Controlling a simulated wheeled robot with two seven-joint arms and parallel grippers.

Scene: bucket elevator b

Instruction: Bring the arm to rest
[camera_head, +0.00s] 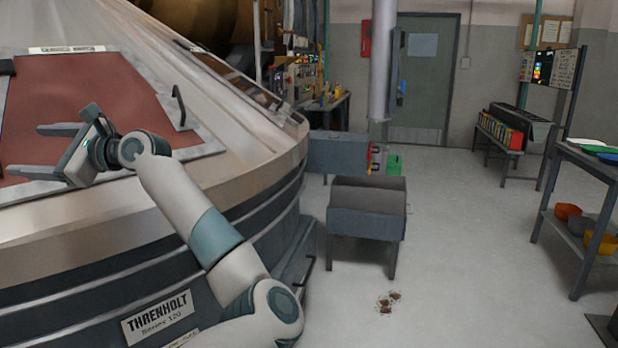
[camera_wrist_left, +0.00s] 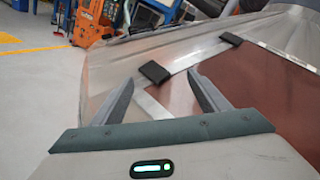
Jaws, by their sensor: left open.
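My left arm (camera_head: 190,205) reaches up from the bottom of the head view across the rim of the large machine (camera_head: 240,170). My left gripper (camera_head: 40,150) is open and empty, pointing left over the red-brown panel (camera_head: 85,85) on the machine's sloping top. In the left wrist view its two fingers (camera_wrist_left: 160,100) are spread apart with nothing between them. The panel's edge and a dark handle (camera_wrist_left: 152,73) show beyond the fingers. I cannot tell whether the fingers touch the panel. My right gripper is not in view.
A grey open bin (camera_head: 367,222) on legs stands right of the machine, with brown spilled bits (camera_head: 388,302) on the floor before it. A shelf rack (camera_head: 590,170) with bowls is at the right. The floor between is mostly clear. A black handle (camera_head: 180,108) sticks up beside the panel.

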